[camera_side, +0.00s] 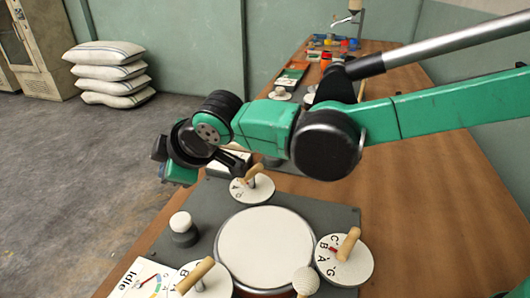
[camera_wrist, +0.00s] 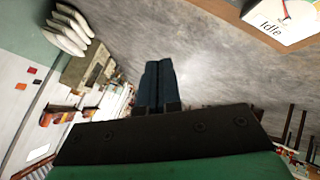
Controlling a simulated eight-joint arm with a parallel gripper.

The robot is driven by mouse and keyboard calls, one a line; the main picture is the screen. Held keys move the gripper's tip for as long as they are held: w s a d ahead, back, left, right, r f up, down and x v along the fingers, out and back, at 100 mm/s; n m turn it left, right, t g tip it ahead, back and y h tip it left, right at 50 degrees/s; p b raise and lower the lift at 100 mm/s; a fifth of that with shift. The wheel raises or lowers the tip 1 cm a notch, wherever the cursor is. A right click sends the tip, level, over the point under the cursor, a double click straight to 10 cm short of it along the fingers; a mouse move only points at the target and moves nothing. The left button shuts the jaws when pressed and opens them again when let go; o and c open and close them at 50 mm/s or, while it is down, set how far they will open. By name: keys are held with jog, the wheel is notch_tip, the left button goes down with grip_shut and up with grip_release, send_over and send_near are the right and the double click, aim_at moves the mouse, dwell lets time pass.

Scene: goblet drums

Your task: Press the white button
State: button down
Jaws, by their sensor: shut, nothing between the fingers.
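The white button (camera_side: 181,222) is a round white cap on a dark grey base, at the left edge of a dark grey board (camera_side: 215,196) in the side view. My gripper shows shut and empty in the wrist view, its two dark fingers (camera_wrist: 157,84) side by side. In the side view my wrist and green hand are above and behind the button, clearly apart from it; the fingertips cannot be made out there. The button does not show in the wrist view.
A large white drum head (camera_side: 265,248) fills the board's middle. Dials with wooden handles stand around it: one behind (camera_side: 251,188), one right (camera_side: 344,262), one front left (camera_side: 207,281). An "Idle" gauge (camera_side: 136,279) is at front left. Sacks (camera_side: 108,72) lie on the floor.

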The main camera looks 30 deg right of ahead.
aim_at(182, 221)
jog(key=shift+f, duration=4)
jog(key=shift+f, duration=0.15)
jog(key=shift+f, duration=0.25)
jog(key=shift+f, duration=0.6)
jog(key=shift+s+f, duration=0.15)
jog(key=shift+f, duration=0.55)
jog(key=shift+s+d+r, duration=0.15)
jog(key=shift+s+r, duration=0.05)
jog(key=shift+r, duration=0.3)
jog(key=shift+s+d+r, duration=0.1)
jog(key=shift+s+r, duration=0.05)
jog(key=shift+r, duration=0.3)
jog(key=shift+w, duration=0.1)
jog(key=shift+r, duration=2.6)
